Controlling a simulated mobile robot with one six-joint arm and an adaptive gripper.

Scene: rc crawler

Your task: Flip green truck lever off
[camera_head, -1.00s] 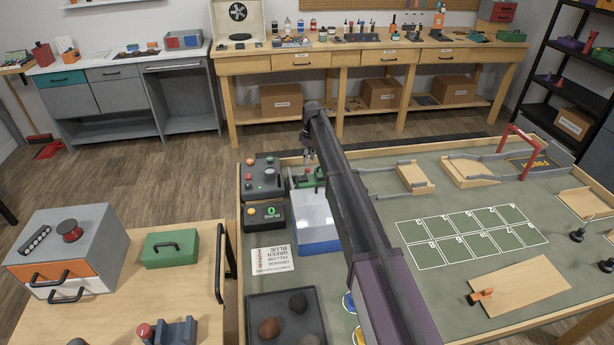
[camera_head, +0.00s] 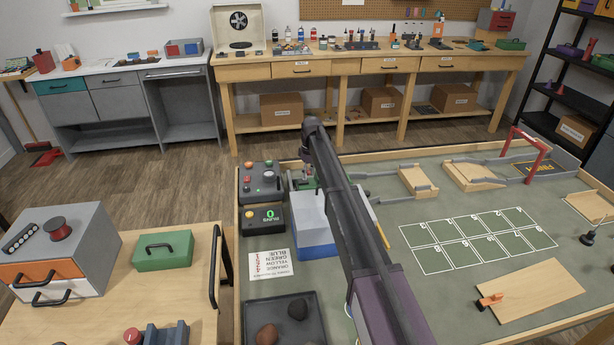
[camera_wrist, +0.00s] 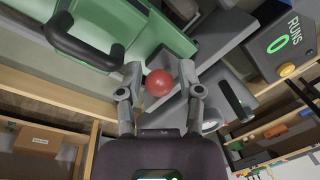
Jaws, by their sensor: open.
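A green body with a dark handle-like bar (camera_wrist: 85,38), probably the green truck, fills the upper left of the wrist view. In the head view, a small part of a green thing (camera_head: 299,184) shows behind the blue and white block, mostly hidden by my arm. A round red knob (camera_wrist: 159,84), likely the lever's end, sits between my fingertips in the wrist view. My gripper (camera_wrist: 161,76) is open, with one finger on each side of the knob. I cannot tell whether either finger touches it. The lever's shaft is not clear.
The RUNS counter box (camera_head: 263,218) and a grey control box (camera_head: 261,180) with coloured knobs stand left of my gripper. The blue and white block (camera_head: 315,228) is close in front. A dark tray (camera_head: 254,307) with lumps lies nearer. The table's right side has clear areas.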

